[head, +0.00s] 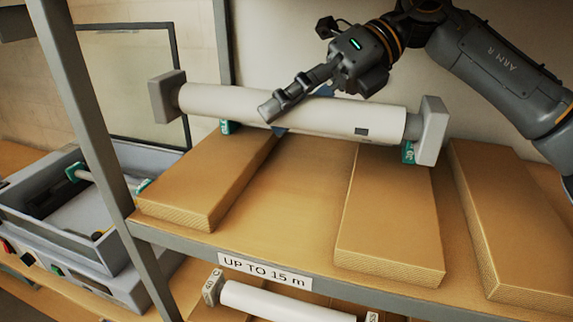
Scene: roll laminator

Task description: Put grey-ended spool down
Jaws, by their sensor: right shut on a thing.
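The grey-ended spool (225,104) is a long white roll with a square light-grey block at each end. It lies across the upper shelf, above two brown blocks, tilted slightly down to the right in the picture. Small green pieces show under it near both ends. My right gripper (283,103) reaches down from the upper right and is shut on the spool left of its middle. Whether the spool's full weight rests on the blocks I cannot tell. My left gripper is not in view.
The shelf (285,205) carries brown blocks (390,220), with bare board between them. A label reading "UP TO 15 m" (264,272) is on its front edge. Another white spool (285,301) lies below. A grey post (95,130) and the laminator (60,215) are at left.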

